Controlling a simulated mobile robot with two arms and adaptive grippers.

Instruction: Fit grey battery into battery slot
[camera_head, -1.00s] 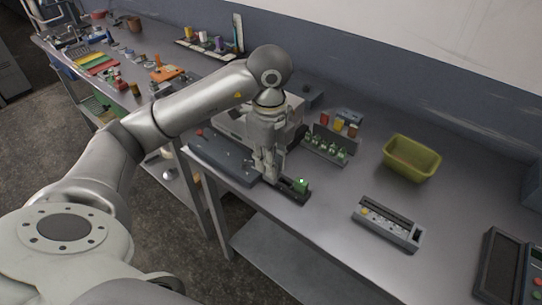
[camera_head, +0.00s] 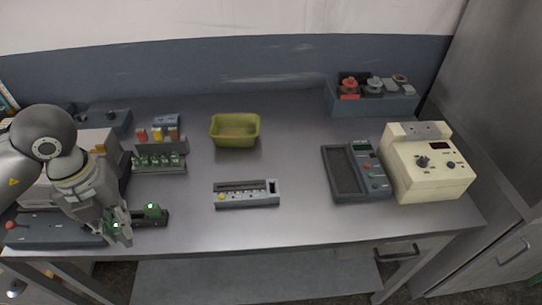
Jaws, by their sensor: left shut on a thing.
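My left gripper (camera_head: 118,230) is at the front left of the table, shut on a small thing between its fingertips. The fingers mostly hide it; a bit of green shows there, and I cannot tell whether it is the grey battery. Just right of the fingertips is a low dark holder (camera_head: 161,220) with a green block (camera_head: 152,210) on it. I cannot tell whether this is the battery slot, or whether the held thing touches it. A grey unit with a long recess (camera_head: 260,201) lies at the front middle. My right gripper is not in view.
A rack of green pieces (camera_head: 170,170) stands behind the holder. A yellow-green bin (camera_head: 235,142) is at the back middle. A dark tray with a meter (camera_head: 343,175), a cream instrument (camera_head: 440,176) and a grey-blue box (camera_head: 385,105) are at the right. Bare table lies between them.

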